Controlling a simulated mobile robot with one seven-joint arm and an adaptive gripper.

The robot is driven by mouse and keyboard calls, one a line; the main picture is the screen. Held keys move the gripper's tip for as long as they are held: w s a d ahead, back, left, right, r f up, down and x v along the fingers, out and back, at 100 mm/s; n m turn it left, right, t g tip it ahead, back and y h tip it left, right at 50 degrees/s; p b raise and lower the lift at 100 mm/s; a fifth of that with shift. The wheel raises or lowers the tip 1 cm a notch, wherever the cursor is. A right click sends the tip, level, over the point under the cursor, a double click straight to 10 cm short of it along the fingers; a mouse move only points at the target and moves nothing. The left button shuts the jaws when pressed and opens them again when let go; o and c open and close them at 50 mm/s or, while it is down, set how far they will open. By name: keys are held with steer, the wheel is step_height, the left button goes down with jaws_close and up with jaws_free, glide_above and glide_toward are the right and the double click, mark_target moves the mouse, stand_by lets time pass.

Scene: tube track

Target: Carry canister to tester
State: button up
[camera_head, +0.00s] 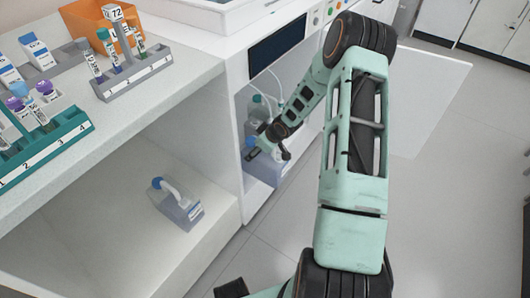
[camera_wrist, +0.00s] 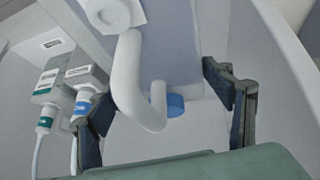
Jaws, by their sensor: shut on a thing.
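A grey canister (camera_head: 262,172) with a white handle is low in the open bay of the white tester (camera_head: 288,62), partly hidden by my arm. My gripper (camera_head: 269,146) is at its top, shut on the canister. In the wrist view the canister (camera_wrist: 180,45) fills the upper middle, its curved handle between the fingers of my gripper (camera_wrist: 155,108). A blue part shows beside the handle. The canister's underside is hidden, so I cannot tell whether it rests on the bay floor.
Two labelled connectors with tubes, one green (camera_wrist: 47,115) and one blue (camera_wrist: 82,105), are left of the canister. Another canister (camera_head: 182,210) with a blue cap sits on the lower shelf. Tube racks (camera_head: 135,78) stand on the counter.

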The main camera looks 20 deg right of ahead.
steer(key=w+a+f+b, duration=0.1)
steer(key=w+a+b, duration=0.2)
steer(key=w+a, duration=0.6)
steer(key=shift+w+a+f, duration=0.2)
steer(key=shift+w+f, duration=0.2)
steer(key=shift+w, duration=1.75)
steer(key=shift+s+f+b, duration=0.15)
steer(key=shift+f+b, duration=0.4)
steer(key=shift+b, duration=0.1)
